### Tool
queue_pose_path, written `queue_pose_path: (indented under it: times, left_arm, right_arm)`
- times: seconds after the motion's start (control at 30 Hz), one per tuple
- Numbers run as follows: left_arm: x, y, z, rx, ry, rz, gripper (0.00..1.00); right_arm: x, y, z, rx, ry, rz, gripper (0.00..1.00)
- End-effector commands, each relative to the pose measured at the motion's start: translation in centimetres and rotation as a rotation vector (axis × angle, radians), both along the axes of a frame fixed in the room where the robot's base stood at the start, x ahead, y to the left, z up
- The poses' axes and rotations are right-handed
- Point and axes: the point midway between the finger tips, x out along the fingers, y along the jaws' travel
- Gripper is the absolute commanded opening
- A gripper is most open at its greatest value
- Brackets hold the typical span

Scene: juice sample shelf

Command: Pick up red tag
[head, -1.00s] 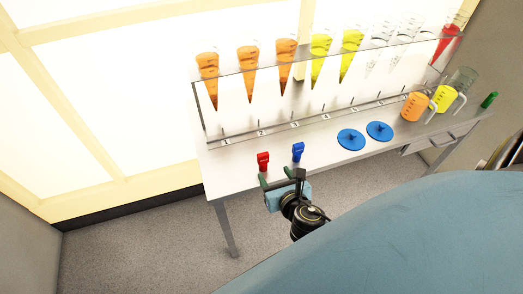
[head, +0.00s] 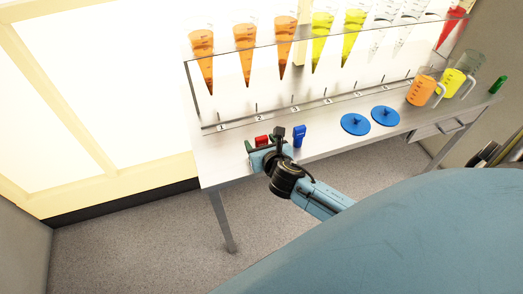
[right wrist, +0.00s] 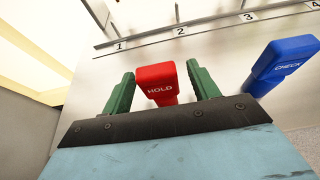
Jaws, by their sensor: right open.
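The red tag (right wrist: 158,80), marked HOLD, stands on the white table near its front edge. In the right wrist view it is between the two green fingers of my right gripper (right wrist: 162,92), with a gap to each finger. My right gripper is open. In the head view the red tag (head: 262,140) shows just behind my right gripper (head: 262,146), which hides its lower part. A blue tag (head: 299,135) stands to its right; in the right wrist view it reads CHECK (right wrist: 283,64). My left gripper is not in view.
A clear rack (head: 330,117) holding several cones of orange, yellow, clear and red liquid stands behind the tags. Two blue discs (head: 355,124) lie to the right. Orange (head: 421,91) and yellow (head: 452,82) jugs stand farther right, with a green item (head: 497,84) at the end.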

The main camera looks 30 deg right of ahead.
Motion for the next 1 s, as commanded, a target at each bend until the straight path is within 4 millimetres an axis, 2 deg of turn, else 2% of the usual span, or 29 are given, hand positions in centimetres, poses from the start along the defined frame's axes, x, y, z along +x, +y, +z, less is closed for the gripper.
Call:
queue_pose_path:
  times: [0.03,0.1,0.43,0.8,1.0]
  left_arm:
    - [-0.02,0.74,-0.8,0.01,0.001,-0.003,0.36]
    - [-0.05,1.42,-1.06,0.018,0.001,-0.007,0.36]
    - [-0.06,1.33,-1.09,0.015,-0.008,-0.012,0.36]
    - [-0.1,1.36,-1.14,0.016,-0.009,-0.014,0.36]
    - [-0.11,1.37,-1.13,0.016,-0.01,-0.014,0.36]
  right_arm:
    - [0.66,-0.19,-0.47,-0.002,-0.003,-0.001,0.6]
    - [1.09,-0.3,-0.66,-0.001,-0.001,-0.001,0.6]
    - [1.5,-0.39,-0.67,-0.001,0.0,0.0,0.6]
    - [1.47,-0.37,-0.77,-0.001,0.0,0.0,0.13]
    - [1.46,-0.37,-0.77,-0.001,0.0,0.0,0.12]
